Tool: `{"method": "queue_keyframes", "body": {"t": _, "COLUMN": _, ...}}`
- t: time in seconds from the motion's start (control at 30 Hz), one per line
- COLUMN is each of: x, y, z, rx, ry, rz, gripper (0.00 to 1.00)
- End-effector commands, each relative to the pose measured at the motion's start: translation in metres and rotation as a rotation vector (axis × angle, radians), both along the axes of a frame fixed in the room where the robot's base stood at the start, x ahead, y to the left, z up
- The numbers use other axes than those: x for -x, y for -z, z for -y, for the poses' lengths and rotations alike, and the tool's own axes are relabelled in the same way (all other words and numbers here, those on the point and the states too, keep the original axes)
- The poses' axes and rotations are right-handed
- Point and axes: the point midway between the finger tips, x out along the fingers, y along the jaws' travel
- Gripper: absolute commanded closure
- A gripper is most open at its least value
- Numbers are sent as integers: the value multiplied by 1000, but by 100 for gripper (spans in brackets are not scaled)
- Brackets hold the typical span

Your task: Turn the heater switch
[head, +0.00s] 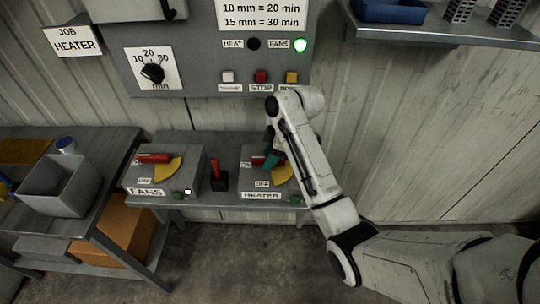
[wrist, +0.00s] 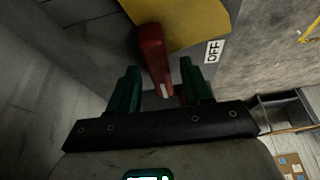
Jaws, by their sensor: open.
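The heater switch box (head: 250,176) stands on the low bench, labelled HEATER, with a yellow sector plate and ON and OFF marks. Its red handle (wrist: 152,52) shows in the wrist view, lying over the yellow plate (wrist: 190,22); the OFF label (wrist: 214,51) is to its right. In the head view my gripper (head: 272,158) covers most of that handle. My gripper is open, its green fingers (wrist: 158,76) one on each side of the handle's end. The picture does not show clearly whether they touch it. The HEAT lamp (head: 253,44) is dark.
A small red lever (head: 218,178) stands between the boxes. A control panel (head: 205,60) hangs above. A shelf (head: 440,32) juts out upper right.

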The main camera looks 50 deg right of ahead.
Motion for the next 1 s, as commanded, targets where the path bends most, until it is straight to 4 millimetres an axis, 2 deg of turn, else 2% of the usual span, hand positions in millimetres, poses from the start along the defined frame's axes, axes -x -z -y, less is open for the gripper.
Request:
{"method": "queue_keyframes", "body": {"t": 0.3, "x": -1, "y": 2, "z": -1, "rx": 1, "ry": 0, "rz": 1, "gripper": 51}}
{"method": "queue_keyframes", "body": {"t": 0.8, "x": -1, "y": 2, "z": -1, "rx": 0, "ry": 1, "rz": 0, "gripper": 99}}
{"method": "queue_keyframes", "body": {"t": 1.0, "x": 0, "y": 2, "z": 0, "rx": 0, "ry": 1, "rz": 0, "gripper": 100}}
